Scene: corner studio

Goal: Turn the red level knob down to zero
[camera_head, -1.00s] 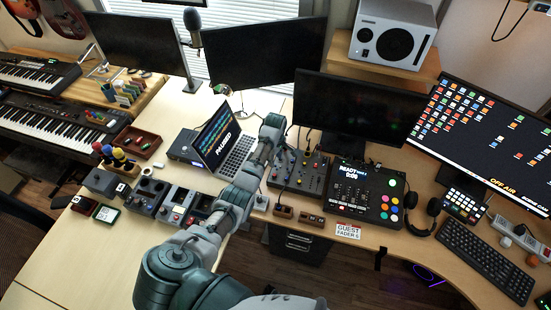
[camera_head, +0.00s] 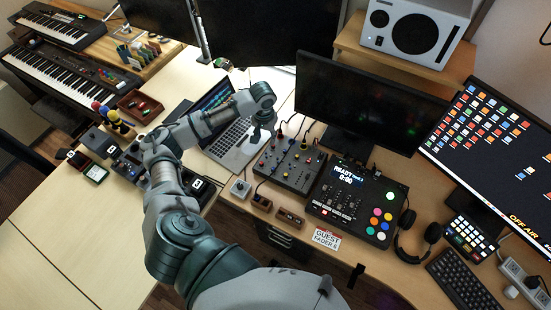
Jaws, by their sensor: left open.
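My left gripper (camera_head: 263,136) points down above the right edge of the open laptop (camera_head: 236,142), beside the mixer (camera_head: 290,162). The mixer carries several small coloured knobs and faders. I cannot make out for certain which control is the red level knob or how it is turned. My arm hides part of the small control boxes (camera_head: 130,172) on the left. My right gripper is out of view.
A black console (camera_head: 350,203) with coloured buttons stands right of the mixer, with headphones (camera_head: 418,237) beside it. Monitors (camera_head: 357,103) stand behind. The desk at lower left is clear.

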